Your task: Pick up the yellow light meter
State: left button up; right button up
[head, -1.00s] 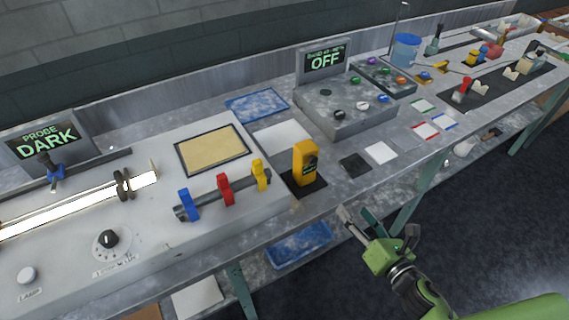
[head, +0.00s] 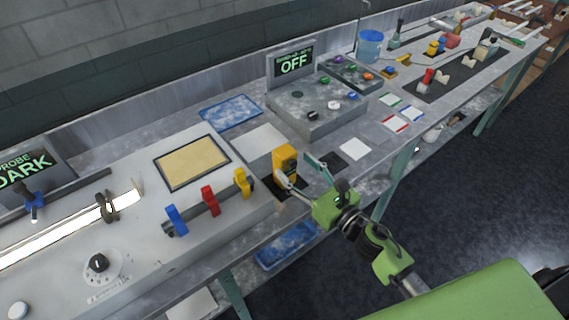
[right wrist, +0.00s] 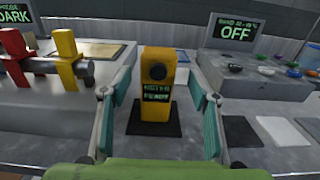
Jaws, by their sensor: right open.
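The yellow light meter (head: 285,161) stands upright on a black square pad (head: 293,193) near the front edge of the bench. In the right wrist view the meter (right wrist: 157,95) is centred, with a dark round sensor and a small green-lit display facing me. My right gripper (head: 299,172) is open, its fingers pointing at the meter. In the right wrist view the fingers (right wrist: 158,115) stand one to each side, with a visible gap on both sides of the meter. In the head view one finger hides part of the meter's lower front. My left gripper is not in view.
A rail with blue, red and yellow clamps (head: 209,202) is close on the left. A grey control box (head: 318,112) with an OFF display (head: 294,64) stands behind on the right. Black and white pads (head: 354,149) lie right of the gripper.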

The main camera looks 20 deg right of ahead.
aim_at(285, 157)
jog(key=shift+w+a+r, duration=0.15)
jog(key=shift+w, duration=0.2)
jog(key=p+x, duration=0.2)
jog(key=x, duration=0.1)
jog(key=shift+w+a+r, duration=0.1)
jog(key=shift+w+a, duration=0.35)
jog(key=shift+w, duration=0.25)
jog(key=c, duration=1.3)
